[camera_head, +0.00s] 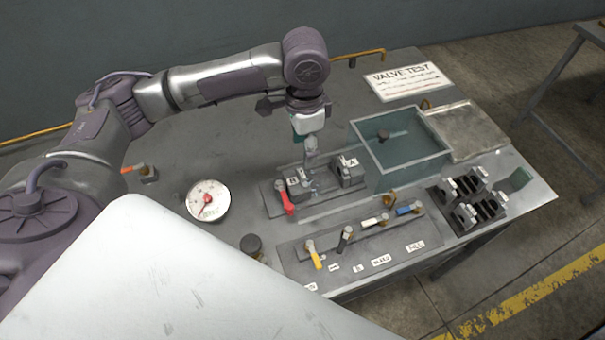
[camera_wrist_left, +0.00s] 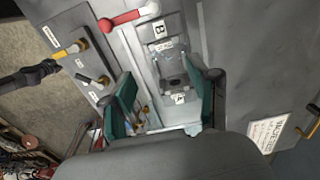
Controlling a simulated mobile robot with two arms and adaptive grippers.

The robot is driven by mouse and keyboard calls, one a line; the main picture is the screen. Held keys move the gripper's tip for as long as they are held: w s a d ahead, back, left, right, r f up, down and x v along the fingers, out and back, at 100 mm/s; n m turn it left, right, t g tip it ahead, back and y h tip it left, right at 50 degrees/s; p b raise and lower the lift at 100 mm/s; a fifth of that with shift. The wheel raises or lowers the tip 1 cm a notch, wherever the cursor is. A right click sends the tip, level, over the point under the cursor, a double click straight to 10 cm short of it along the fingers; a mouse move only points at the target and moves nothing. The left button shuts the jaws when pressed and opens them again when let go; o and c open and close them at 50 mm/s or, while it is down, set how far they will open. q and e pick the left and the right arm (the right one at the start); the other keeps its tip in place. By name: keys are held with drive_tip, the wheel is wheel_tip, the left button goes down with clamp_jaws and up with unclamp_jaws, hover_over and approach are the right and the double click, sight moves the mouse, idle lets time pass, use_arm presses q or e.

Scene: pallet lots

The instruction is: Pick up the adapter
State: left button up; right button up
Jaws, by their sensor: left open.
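My left gripper (camera_head: 311,155) points down over the metal fixture plate (camera_head: 270,200), between the blocks labelled B (camera_head: 297,184) and A (camera_head: 347,172). In the left wrist view its two green-padded fingers (camera_wrist_left: 166,85) are apart, with the block labelled A (camera_wrist_left: 172,82) showing between them. The block labelled B (camera_wrist_left: 160,42) lies farther up in that view. I cannot tell for sure which part is the adapter. Several small metal fittings (camera_head: 466,218) sit in a black rack (camera_head: 435,196) at the table's right. My right gripper is not in view.
A clear tank (camera_head: 412,165) stands right of the fixture, with a metal tray (camera_head: 468,130) beside it. A panel with coloured levers (camera_head: 345,240) runs along the front. A round gauge (camera_head: 208,200) and a red handle (camera_head: 286,203) are left. A "VALVE TEST" sign (camera_head: 408,82) lies behind.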

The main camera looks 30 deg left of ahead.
sight(302, 174)
use_arm(q)
wheel_tip(302, 174, down, 3)
drive_tip(key=shift+a+f, duration=0.1)
drive_tip(key=shift+f, duration=0.05)
drive_tip(key=shift+w+a+f+p, duration=0.15)
drive_tip(key=shift+f+p, duration=0.45)
drive_tip(key=shift+f, duration=0.9)
wheel_tip(302, 174, down, 3)
drive_tip(key=shift+a+f+p, duration=0.15)
drive_tip(key=shift+f+p, duration=0.05)
drive_tip(key=shift+p, duration=0.1)
drive_tip(key=shift+f, duration=0.15)
clamp_jaws()
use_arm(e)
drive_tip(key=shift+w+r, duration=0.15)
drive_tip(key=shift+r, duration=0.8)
